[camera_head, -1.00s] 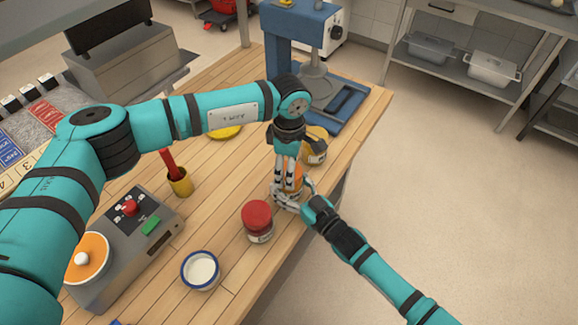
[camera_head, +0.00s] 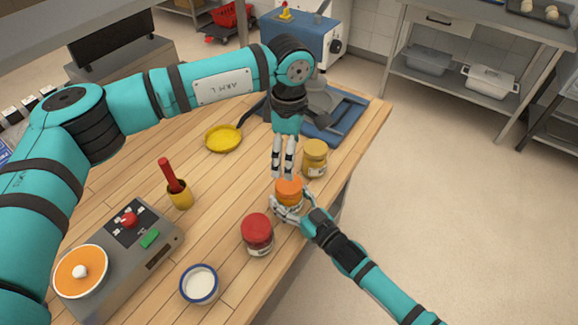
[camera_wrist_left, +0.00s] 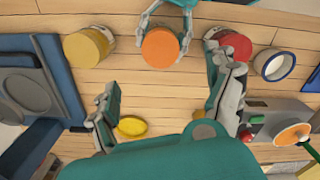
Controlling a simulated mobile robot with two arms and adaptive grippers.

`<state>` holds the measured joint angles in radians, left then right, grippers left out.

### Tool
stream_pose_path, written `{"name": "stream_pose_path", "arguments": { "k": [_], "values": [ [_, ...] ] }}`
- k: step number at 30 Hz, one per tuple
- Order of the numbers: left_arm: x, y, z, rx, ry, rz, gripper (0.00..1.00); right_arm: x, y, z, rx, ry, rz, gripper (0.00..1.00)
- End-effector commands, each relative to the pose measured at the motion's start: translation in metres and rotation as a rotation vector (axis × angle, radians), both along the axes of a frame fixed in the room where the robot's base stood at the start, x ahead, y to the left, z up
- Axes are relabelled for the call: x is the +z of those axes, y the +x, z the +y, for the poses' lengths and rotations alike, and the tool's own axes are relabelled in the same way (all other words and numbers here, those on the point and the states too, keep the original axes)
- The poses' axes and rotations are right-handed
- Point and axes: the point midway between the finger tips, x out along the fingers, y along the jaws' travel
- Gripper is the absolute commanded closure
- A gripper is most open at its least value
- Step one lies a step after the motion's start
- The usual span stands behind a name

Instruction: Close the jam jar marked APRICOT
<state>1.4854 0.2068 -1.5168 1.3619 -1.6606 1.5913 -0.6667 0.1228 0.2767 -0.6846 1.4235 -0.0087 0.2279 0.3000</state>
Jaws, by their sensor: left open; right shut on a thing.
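A jar with an orange lid (camera_head: 289,188) stands near the table's right edge; its label cannot be read. The lid also shows from above in the left wrist view (camera_wrist_left: 161,48) and looks seated on the jar. My right gripper (camera_head: 284,207) is shut around the jar's body from the front right, below the lid. It also shows at the top of the left wrist view (camera_wrist_left: 185,8). My left gripper (camera_head: 283,174) points down just above the lid, open and empty. Its spread fingers show in the left wrist view (camera_wrist_left: 165,100).
A yellow-lidded jar (camera_head: 314,155) stands behind, and a red-lidded jar (camera_head: 257,230) in front to the left. A white-filled blue-rimmed bowl (camera_head: 199,284), a yellow cup with a red handle (camera_head: 179,198), a yellow pan (camera_head: 222,139) and a control box (camera_head: 150,260) are also on the table.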

Motion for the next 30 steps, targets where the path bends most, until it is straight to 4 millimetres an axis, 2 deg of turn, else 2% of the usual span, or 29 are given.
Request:
{"name": "stream_pose_path", "arguments": {
  "k": [3, 6, 14, 15, 21, 30],
  "values": [
    [0.014, 0.0, 0.0, 0.0, -0.001, -0.001, 0.13, -0.001, 0.0, 0.0, 0.0, 0.0, 0.001, 1.0],
    [0.019, 0.0, 0.0, 0.0, 0.0, 0.0, 0.13, -0.001, 0.0, 0.0, 0.0, 0.0, 0.001, 1.0],
    [0.021, 0.0, 0.0, 0.0, -0.001, 0.0, 0.13, -0.001, 0.0, 0.0, 0.0, 0.0, 0.001, 1.0],
    [0.021, 0.0, 0.0, 0.0, -0.001, 0.0, 0.13, -0.001, 0.0, 0.0, 0.0, 0.0, 0.001, 0.32],
    [0.021, 0.0, 0.0, 0.0, -0.001, 0.0, 0.13, 0.0, 0.0, 0.0, 0.0, 0.0, 0.001, 0.06],
    [0.02, 0.0, 0.0, 0.0, -0.001, 0.0, 0.13, 0.0, -0.001, 0.0, 0.0, 0.0, 0.0, 0.04]
  ]
}}
